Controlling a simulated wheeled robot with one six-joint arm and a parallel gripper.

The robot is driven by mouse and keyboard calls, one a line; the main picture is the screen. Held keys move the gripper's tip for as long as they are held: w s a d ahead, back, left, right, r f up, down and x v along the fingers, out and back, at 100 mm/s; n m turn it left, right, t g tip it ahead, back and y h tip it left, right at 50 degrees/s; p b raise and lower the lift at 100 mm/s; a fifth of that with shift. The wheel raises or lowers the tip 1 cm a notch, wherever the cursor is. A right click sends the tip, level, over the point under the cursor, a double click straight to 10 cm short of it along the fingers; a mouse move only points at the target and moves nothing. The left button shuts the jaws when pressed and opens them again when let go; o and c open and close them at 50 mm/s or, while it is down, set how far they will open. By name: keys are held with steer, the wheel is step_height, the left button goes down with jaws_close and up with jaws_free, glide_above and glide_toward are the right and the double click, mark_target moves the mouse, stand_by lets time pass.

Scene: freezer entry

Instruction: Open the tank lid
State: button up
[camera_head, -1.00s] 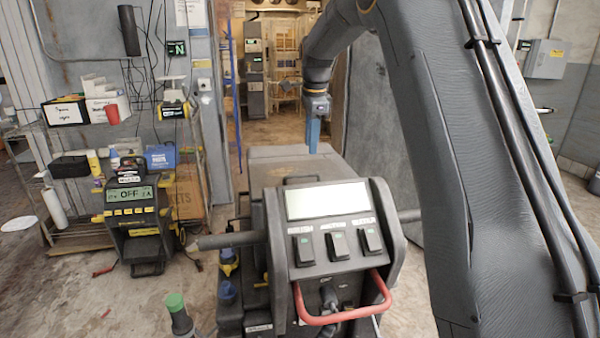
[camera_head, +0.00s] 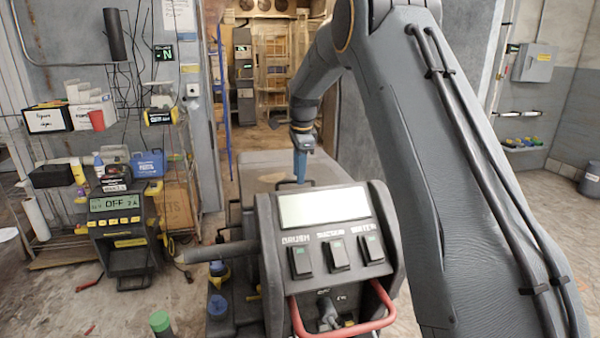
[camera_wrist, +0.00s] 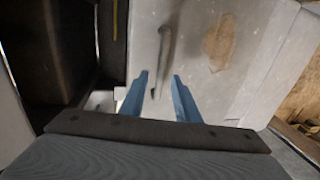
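The tank lid (camera_head: 258,168) is a flat grey panel with a brown worn patch, lying level on top of the floor machine behind its control console. Its dark bar handle (camera_head: 284,184) stands near the console. My gripper (camera_head: 300,178) points down at the handle with its blue fingers. In the wrist view, the fingers (camera_wrist: 160,75) are apart, with the handle (camera_wrist: 165,45) running between them in the picture. The lid (camera_wrist: 195,70) lies beyond them. I cannot tell whether the fingers touch the handle.
The machine's console (camera_head: 330,240) has a blank screen, several switches and a red loop handle (camera_head: 345,328). A charger reading OFF (camera_head: 117,215) and a stocked shelf stand at left. A wall box (camera_head: 534,62) hangs at right. The doorway (camera_head: 265,80) is behind the machine.

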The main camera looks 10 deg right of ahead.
steer(key=shift+w+d+f, duration=0.1)
steer(key=shift+f, duration=0.4)
steer(key=shift+c, duration=0.4)
jaws_close()
steer(key=shift+r, duration=0.15)
